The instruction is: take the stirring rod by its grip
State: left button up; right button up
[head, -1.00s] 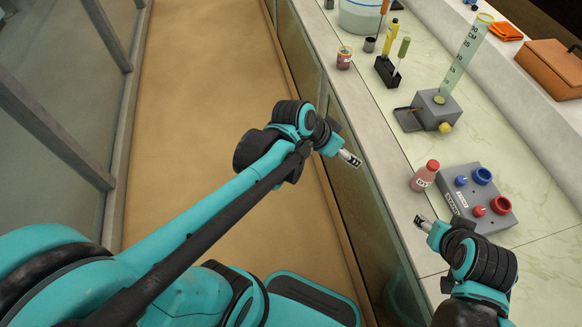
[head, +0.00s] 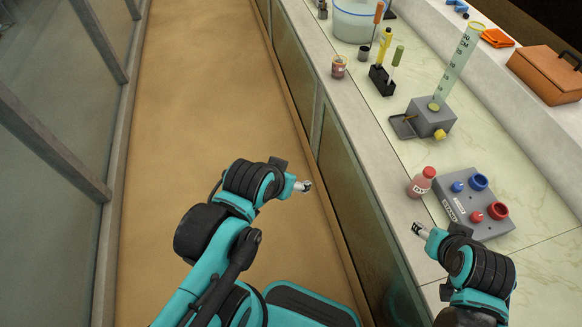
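Several upright rods with coloured grips stand at the far end of the counter. One with an orange grip (head: 378,14) is beside the clear tub. I cannot tell which is the stirring rod. My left gripper (head: 305,186) is over the floor, left of the counter and well short of the rods. My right gripper (head: 417,229) is above the counter's near part, close to the pink bottle. Both look empty; their fingers are too small to judge.
A clear tub (head: 357,25), a small jar (head: 339,68) and a grey cup (head: 364,53) are near the rods. A grey box with a tall measuring cylinder (head: 459,66), a pink bottle (head: 421,183) and a grey panel (head: 466,216) stand nearer. The floor aisle is clear.

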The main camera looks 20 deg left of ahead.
aim_at(398, 53)
jog(key=i+j+z, duration=0.35)
jog(key=j+z, duration=0.2)
jog(key=j, duration=0.2)
jog(key=i+j+z, duration=0.1)
jog(key=j+z, duration=0.15)
jog(key=j, duration=0.15)
jog(key=i+j+z, duration=0.1)
jog(key=j+z, duration=0.15)
jog(key=j, duration=0.2)
